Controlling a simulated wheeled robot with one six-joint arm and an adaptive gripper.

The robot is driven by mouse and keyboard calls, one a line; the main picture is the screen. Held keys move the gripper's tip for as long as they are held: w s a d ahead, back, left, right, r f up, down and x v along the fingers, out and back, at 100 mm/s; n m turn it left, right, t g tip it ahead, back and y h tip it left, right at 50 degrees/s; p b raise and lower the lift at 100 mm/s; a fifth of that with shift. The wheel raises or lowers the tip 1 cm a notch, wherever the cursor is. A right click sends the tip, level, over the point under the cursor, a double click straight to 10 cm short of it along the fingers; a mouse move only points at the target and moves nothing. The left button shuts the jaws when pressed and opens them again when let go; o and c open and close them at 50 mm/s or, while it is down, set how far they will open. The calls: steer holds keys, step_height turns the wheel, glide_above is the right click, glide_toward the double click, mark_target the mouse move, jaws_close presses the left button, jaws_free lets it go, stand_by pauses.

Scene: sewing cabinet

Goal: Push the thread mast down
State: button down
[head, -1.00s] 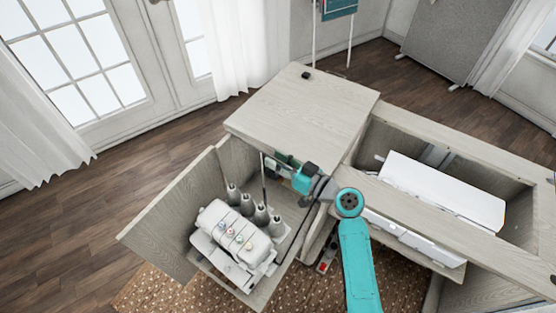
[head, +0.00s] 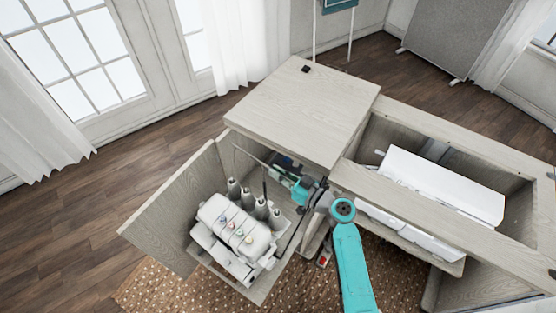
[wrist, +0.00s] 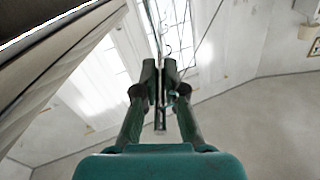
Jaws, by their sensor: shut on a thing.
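The thread mast (head: 265,191) is a thin dark upright rod behind the thread cones of the white serger (head: 236,230). A thin light bar (head: 250,156) slants from the upper left to my gripper (head: 276,169), just under the cabinet top's front edge. In the wrist view my gripper (wrist: 161,70) has its two dark fingers closed together on a thin rod of the mast (wrist: 161,117). Thin wires and a small hook (wrist: 167,48) show beyond the fingertips. In the head view the exact contact is too small to tell.
Grey thread cones (head: 248,200) stand close by my gripper on the serger's shelf. The open cabinet door (head: 170,205) is at the left. The cabinet top (head: 300,110) lies right behind my gripper. A white machine (head: 440,185) sits in the right bay.

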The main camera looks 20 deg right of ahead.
step_height(320, 180, down, 10)
stand_by(0.3)
steer(key=shift+s+f, duration=0.1)
steer(key=shift+f, duration=0.1)
steer(key=c, duration=1.3)
jaws_free()
steer(key=shift+o, duration=0.2)
steer(key=shift+r, duration=0.1)
steer(key=v, duration=1.2)
